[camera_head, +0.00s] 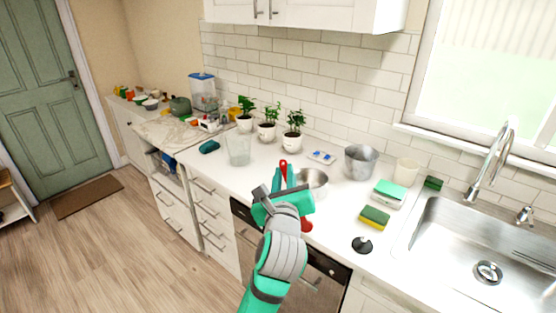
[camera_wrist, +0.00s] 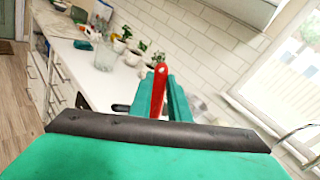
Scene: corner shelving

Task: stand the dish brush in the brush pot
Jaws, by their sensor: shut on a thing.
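My gripper (camera_head: 283,182) is above the counter in front of the steel pan (camera_head: 313,180). Its fingers are shut on a red handle, which I take to be the dish brush (camera_head: 283,166); the handle also shows between the fingers in the wrist view (camera_wrist: 158,88). The brush's head is not clearly seen. A red patch (camera_head: 306,225) shows beside my gripper; I cannot tell if it belongs to the brush. Which vessel is the brush pot is unclear: a grey metal pot (camera_head: 360,162) and a cream cup (camera_head: 406,171) stand upright by the back wall, right of my gripper.
A clear glass container (camera_head: 238,149) and potted plants (camera_head: 292,140) stand to the left. Sponges (camera_head: 374,217) and a black disc (camera_head: 362,245) lie to the right, before the sink (camera_head: 470,240). The counter between glass and pan has free room.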

